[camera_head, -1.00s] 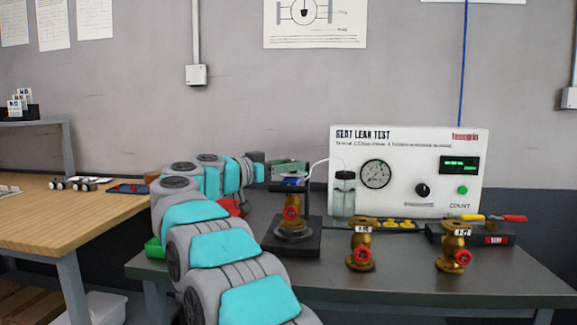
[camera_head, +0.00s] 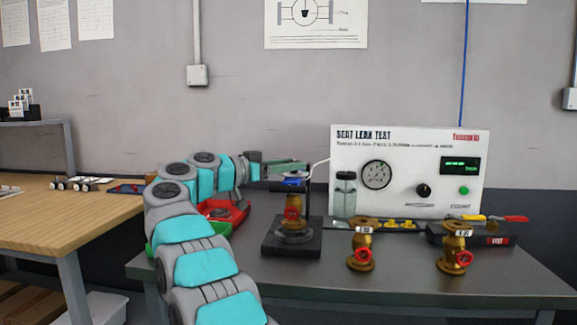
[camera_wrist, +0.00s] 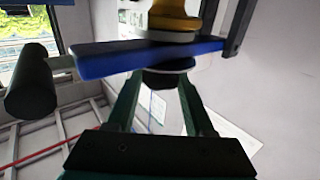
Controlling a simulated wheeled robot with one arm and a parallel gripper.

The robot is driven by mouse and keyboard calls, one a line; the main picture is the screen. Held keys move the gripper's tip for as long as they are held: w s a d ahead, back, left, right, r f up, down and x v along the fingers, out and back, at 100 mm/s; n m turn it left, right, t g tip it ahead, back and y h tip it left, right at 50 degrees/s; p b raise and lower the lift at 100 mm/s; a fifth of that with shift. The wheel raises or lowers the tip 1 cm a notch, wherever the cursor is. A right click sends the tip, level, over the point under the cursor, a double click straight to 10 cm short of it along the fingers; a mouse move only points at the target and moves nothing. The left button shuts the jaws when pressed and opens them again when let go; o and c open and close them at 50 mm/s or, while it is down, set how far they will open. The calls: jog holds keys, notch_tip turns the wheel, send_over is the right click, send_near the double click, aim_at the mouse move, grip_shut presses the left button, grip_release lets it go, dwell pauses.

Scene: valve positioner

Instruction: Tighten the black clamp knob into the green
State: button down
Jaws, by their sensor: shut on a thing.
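The clamp fixture has a dark base (camera_head: 291,246) and a blue crossbar (camera_head: 292,182) above an upright brass valve (camera_head: 293,208) with a red handwheel. My gripper (camera_head: 289,167) reaches in from the left, just above the crossbar. In the wrist view the scene appears upside down, with the blue crossbar (camera_wrist: 120,60) in front of the brass valve (camera_wrist: 173,20). There my gripper (camera_wrist: 162,88) is shut on the black clamp knob (camera_wrist: 165,80), its two fingers on either side of it. In the head view the knob is hidden by the fingers. I cannot make out a green mark on the clamp.
A seat leak test panel (camera_head: 408,200) stands behind with a gauge and green display. Two brass valves (camera_head: 362,246) (camera_head: 455,248) stand on the bench to the right. A red tray (camera_head: 224,214) and a green tray (camera_head: 160,240) lie left, partly behind my arm.

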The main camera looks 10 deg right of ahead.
jog(key=shift+r, duration=0.15)
jog(key=shift+c, duration=1.4)
grip_release()
jog(key=v, duration=0.7)
jog(key=shift+s+a, duration=0.15)
jog(key=shift+a, duration=0.2)
